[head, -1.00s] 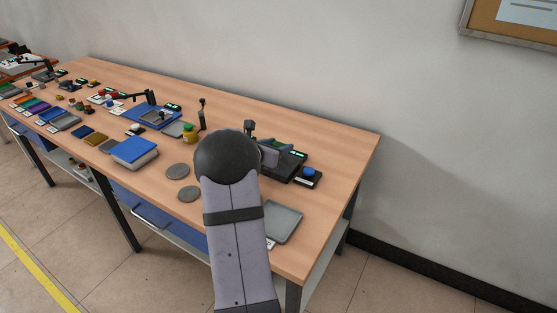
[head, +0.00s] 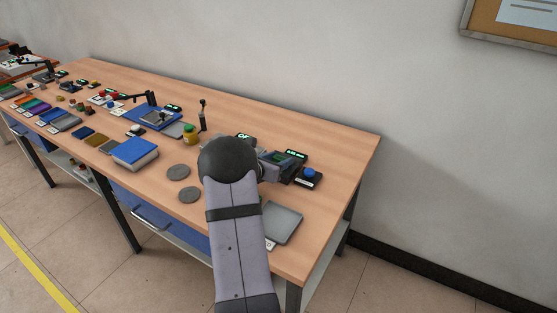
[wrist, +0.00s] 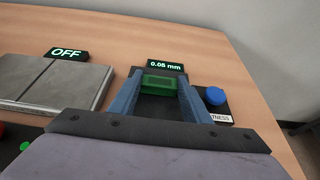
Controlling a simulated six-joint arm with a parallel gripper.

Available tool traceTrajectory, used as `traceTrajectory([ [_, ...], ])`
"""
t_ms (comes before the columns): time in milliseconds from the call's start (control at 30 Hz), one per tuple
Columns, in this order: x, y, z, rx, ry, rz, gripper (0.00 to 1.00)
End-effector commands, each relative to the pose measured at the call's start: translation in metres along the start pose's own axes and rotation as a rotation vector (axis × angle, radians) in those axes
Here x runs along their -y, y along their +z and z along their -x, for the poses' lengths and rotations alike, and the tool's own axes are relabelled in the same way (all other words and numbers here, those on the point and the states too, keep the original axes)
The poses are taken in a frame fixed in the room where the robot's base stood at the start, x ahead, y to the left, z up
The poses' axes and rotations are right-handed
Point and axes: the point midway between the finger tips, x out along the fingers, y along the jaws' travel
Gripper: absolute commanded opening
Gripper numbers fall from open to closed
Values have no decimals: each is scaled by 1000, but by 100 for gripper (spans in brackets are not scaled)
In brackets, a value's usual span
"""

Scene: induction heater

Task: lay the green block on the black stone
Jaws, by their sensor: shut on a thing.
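The green block (wrist: 163,84) shows in the wrist view between the two blue fingers of my gripper (wrist: 160,90). The fingers are shut on it. A dark surface, seemingly the black stone (wrist: 158,107), shows below the block between the fingers. I cannot tell whether the block touches it. In the head view my gripper (head: 281,160) is over the dark gauge area at the right part of the bench, and my arm hides most of the stone and the block.
A lit display (wrist: 166,66) reading about 0.05 mm stands just behind the block. A blue button (wrist: 215,96) on a black box is close to the right finger. A grey plate (wrist: 50,82) with an OFF display (wrist: 68,54) lies to the left. A grey tray (head: 284,222) is nearer the front edge.

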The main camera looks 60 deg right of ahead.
Motion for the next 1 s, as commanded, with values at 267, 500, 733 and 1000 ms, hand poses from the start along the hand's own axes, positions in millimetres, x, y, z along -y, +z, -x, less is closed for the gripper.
traceTrajectory([
  [267,0,-3,-1,-1,0,0,62],
  [500,0,-3,-1,-1,0,0,62],
  [733,0,1,3,0,1,0,62],
  [1000,-1,0,42,1,3,-1,62],
])
